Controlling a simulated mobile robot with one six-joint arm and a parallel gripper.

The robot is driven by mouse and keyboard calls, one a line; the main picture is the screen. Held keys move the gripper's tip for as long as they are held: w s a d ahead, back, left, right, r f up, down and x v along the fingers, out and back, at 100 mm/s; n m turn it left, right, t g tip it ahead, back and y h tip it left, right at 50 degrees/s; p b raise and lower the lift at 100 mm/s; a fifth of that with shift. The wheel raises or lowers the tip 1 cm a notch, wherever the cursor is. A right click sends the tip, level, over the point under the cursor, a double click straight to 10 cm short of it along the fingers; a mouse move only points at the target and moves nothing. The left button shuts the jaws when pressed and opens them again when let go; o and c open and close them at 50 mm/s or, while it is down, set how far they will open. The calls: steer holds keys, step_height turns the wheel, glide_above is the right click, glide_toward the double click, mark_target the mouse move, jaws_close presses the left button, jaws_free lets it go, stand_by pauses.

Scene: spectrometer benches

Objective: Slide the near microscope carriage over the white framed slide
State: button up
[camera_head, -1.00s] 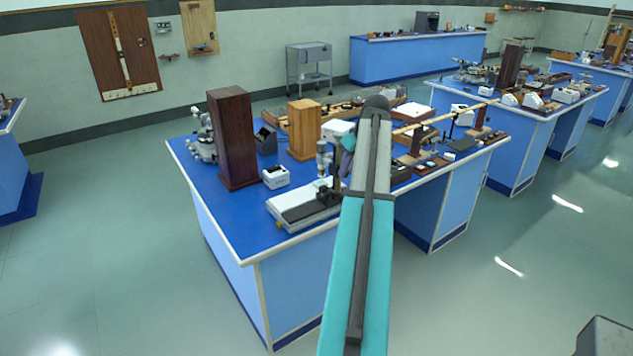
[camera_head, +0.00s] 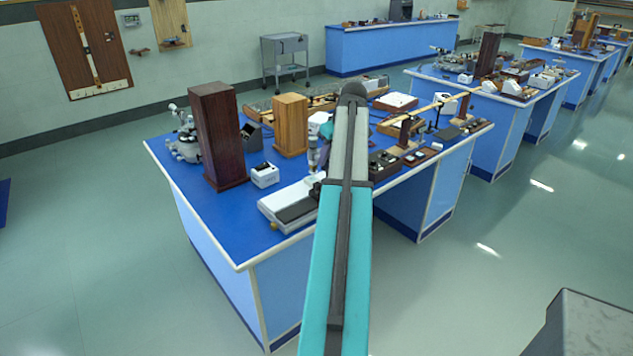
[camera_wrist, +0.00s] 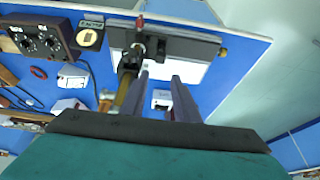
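The near microscope apparatus stands on the front of the nearest blue bench. Its white base with a dark rail (camera_head: 297,210) shows left of my arm. The upright microscope (camera_head: 313,157) is partly hidden by my arm. In the wrist view the dark rail (camera_wrist: 184,46) crosses the top, with the black carriage (camera_wrist: 129,63) and a brass-coloured tube (camera_wrist: 123,94) at its left. My gripper (camera_wrist: 160,76) shows two fingers apart with nothing between them, close right of the tube; contact cannot be told. I cannot make out the white framed slide for certain.
A tall dark wooden box (camera_head: 217,140), a lighter wooden box (camera_head: 290,125) and a small white instrument (camera_head: 264,174) stand behind the apparatus. A dark control box with knobs (camera_wrist: 38,40) lies beside it. The floor in front of the bench is clear.

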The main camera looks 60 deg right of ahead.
mark_target(317, 184)
steer(key=shift+f, duration=0.1)
steer(key=shift+p+x, duration=1.85)
steer(key=shift+x, duration=4.9)
jaws_close()
